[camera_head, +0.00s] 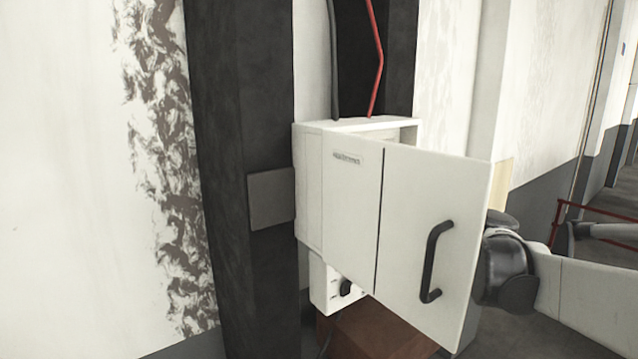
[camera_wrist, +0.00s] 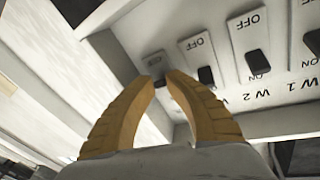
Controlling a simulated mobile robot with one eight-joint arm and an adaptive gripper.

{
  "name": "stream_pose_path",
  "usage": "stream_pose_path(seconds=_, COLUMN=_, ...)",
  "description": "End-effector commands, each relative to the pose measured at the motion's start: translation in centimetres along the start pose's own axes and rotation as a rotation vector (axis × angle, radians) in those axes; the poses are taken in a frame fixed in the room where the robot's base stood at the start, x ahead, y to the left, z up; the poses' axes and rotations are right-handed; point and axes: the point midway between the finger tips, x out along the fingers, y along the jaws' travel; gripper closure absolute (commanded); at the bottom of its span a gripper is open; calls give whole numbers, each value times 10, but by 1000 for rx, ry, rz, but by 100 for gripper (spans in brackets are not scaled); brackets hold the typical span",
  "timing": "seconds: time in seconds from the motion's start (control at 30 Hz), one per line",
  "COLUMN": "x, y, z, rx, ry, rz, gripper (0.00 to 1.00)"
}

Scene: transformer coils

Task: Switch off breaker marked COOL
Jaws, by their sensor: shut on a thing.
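The white breaker cabinet (camera_head: 309,195) stands on the dark column with its door (camera_head: 410,195) open; the door hides the breakers in the head view. In the wrist view a row of breakers shows, with OFF, ON and W labels appearing upside down. My gripper (camera_wrist: 161,80) has its two yellow fingertips close together at the leftmost breaker (camera_wrist: 153,62), shut on its dark toggle. The fingers cover the lower part of that breaker, and no COOL marking is readable. The neighbouring breaker (camera_wrist: 197,47) sits just to the right, its dark toggle uncovered.
The open door carries a black handle (camera_head: 434,262) and stands between the head camera and my gripper. A small white box with a black knob (camera_head: 346,288) is below the cabinet. The cabinet's wall (camera_wrist: 105,15) is close to my left finger.

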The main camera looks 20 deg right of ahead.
Motion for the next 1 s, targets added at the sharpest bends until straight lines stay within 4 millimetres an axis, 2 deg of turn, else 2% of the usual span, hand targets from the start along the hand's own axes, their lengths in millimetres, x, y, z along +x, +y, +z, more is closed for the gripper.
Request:
stream_pose_path(seconds=0.27, x=1, y=-1, z=-1, rx=2, ry=1, rz=-2, gripper=100)
stream_pose_path(seconds=0.3, x=1, y=-1, z=-1, rx=2, ry=1, rz=-2, gripper=82)
stream_pose_path(seconds=0.33, x=1, y=-1, z=-1, rx=2, ry=1, rz=-2, gripper=72)
stream_pose_path(seconds=0.67, x=-1, y=0, z=-1, rx=2, ry=0, rz=-1, gripper=72)
stream_pose_path(seconds=0.83, x=-22, y=1, z=-1, rx=1, ry=1, rz=2, gripper=72)
stream_pose_path(seconds=1.0, x=-61, y=1, z=-1, rx=1, ry=1, rz=3, gripper=72)
